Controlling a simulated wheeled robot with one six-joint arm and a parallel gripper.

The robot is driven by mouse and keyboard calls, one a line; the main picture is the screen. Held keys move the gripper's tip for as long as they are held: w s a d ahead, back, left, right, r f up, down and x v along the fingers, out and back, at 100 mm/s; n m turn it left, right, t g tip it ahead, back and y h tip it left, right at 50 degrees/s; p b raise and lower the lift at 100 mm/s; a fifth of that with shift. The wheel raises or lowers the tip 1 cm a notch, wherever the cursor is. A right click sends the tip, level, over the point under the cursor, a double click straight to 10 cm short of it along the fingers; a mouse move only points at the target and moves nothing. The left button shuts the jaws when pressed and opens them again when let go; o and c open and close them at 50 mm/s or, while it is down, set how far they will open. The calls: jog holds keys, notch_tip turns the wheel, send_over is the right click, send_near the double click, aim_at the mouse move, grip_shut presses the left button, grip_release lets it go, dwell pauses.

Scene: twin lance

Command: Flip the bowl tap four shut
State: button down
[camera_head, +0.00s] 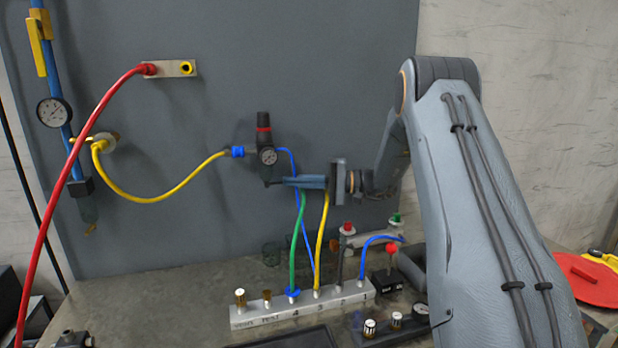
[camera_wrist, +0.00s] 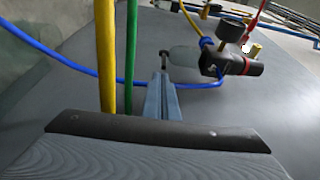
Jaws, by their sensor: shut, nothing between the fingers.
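The filter regulator (camera_head: 266,150) with a small gauge hangs on the grey panel. In the wrist view its pale bowl (camera_wrist: 184,56) lies sideways, with a small dark tap (camera_wrist: 165,58) at the bowl's end. No number shows on this tap. My gripper (camera_head: 287,181) is shut and empty, pointing left at the foot of the regulator. In the wrist view its fingertips (camera_wrist: 160,78) are just short of the tap; I cannot tell whether they touch it.
Green (camera_head: 295,245) and yellow (camera_head: 321,240) hoses rise close beside my gripper from the numbered manifold (camera_head: 262,317). A blue hose (camera_wrist: 60,58) crosses near the fingers. Another dark bowl (camera_head: 88,208) hangs at left under a blue pipe.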

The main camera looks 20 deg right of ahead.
jog(key=shift+w+a, duration=0.2)
jog(key=shift+a, duration=0.35)
jog(key=shift+s+a+t, duration=0.1)
jog(key=shift+s+t, duration=0.05)
jog(key=shift+t, duration=0.15)
